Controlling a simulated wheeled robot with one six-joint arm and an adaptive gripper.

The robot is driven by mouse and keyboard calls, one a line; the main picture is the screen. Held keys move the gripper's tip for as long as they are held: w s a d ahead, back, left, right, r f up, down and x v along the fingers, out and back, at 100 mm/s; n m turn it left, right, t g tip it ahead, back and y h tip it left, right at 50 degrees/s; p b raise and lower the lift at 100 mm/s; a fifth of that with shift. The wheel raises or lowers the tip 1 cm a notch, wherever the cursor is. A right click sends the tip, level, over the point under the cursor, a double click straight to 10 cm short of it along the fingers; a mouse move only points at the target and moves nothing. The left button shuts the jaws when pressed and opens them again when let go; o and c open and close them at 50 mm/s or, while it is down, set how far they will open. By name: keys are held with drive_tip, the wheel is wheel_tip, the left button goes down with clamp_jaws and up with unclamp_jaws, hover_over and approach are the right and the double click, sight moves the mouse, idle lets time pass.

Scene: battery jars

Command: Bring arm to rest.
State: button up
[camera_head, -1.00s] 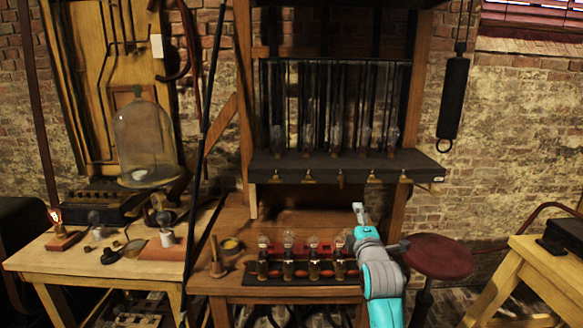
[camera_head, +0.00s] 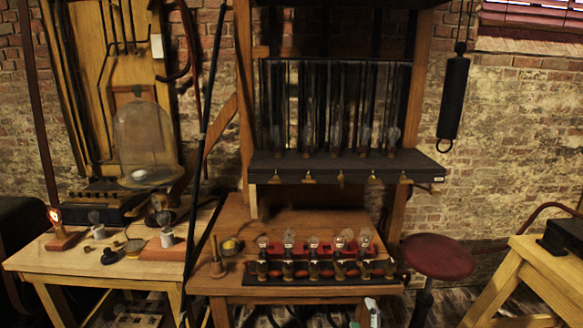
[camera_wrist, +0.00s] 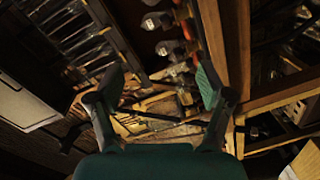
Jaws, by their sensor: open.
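My gripper shows in the wrist view (camera_wrist: 158,88), with its two dark green-tipped fingers spread wide and nothing between them. In the head view only a small pale and teal piece of my arm shows at the bottom edge, right of centre, in front of the wooden table (camera_head: 320,291). A row of several small jars with glass tops (camera_head: 313,262) stands upright on that table along a red and black base. My arm is apart from them in the picture. The rest of my arm is out of the head view.
A dark shelf (camera_head: 340,166) with hanging tubes stands behind the jars. A red round stool (camera_head: 437,257) is at the right of the table, and another wooden table (camera_head: 530,262) is farther right.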

drive_tip(key=s+f+m+g, duration=0.1)
drive_tip(key=s+f+m, duration=0.35)
drive_tip(key=s, duration=0.95)
drive_tip(key=s+f+m, duration=0.2)
drive_tip(key=s+f, duration=0.5)
drive_tip(key=s, duration=0.7)
drive_tip(key=s+r+m, duration=0.3)
drive_tip(key=s+r, duration=0.1)
drive_tip(key=s, duration=0.8)
drive_tip(key=s+r+m+g, duration=0.1)
drive_tip(key=s+r+m, duration=0.3)
drive_tip(key=s, duration=0.9)
drive_tip(key=shift+s+d+r, duration=0.15)
drive_tip(key=shift+r, duration=0.1)
